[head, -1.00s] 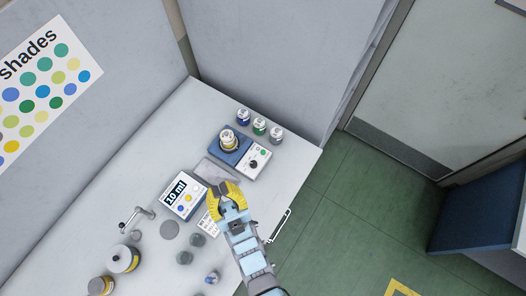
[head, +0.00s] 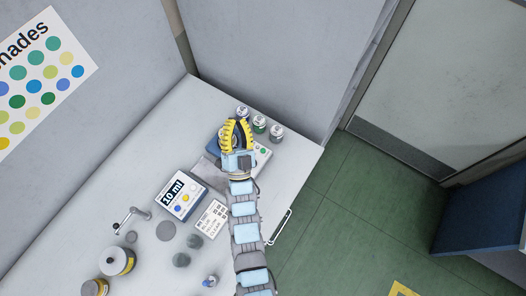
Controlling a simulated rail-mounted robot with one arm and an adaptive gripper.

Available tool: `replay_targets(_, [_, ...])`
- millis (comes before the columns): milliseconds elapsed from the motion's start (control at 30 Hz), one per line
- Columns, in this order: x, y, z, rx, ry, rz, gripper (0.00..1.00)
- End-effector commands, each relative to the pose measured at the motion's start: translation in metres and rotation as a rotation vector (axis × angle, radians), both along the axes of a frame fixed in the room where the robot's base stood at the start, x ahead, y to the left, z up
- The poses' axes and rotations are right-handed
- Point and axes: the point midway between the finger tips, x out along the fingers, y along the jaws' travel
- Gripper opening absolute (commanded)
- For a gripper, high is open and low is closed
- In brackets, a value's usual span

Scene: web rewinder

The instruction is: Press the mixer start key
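The mixer is a blue base (head: 213,145) with a white control panel (head: 262,161) on the bench. A small green key (head: 264,150) shows at the panel's upper right. My gripper (head: 238,122), with yellow fingers, is over the mixer, left of the green key and apart from it in the picture. Its fingertips look close together, but whether they are shut, and their height above the mixer, I cannot tell. It hides the jar seat and the panel's dark knob.
Several small jars (head: 260,125) stand just behind the mixer. A white dispenser reading 10 ml (head: 181,195) and a label card (head: 212,220) lie nearer. Cans (head: 117,261) stand lower left. The bench's right edge has a handle (head: 280,227).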

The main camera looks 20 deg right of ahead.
Motion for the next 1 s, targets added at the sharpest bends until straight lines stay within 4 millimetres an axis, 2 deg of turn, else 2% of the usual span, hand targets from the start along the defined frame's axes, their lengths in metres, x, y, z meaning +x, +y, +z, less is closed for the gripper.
replay_targets(100, [0.024,-0.021,-0.027,0.106,0.084,0.009,0.00])
replay_targets(400, [0.072,-0.066,-0.092,0.402,0.276,0.038,0.00])
replay_targets(733, [0.103,-0.103,-0.160,0.756,0.451,0.059,0.00])
replay_targets(1000, [0.113,-0.119,-0.209,1.062,0.574,0.070,0.00])
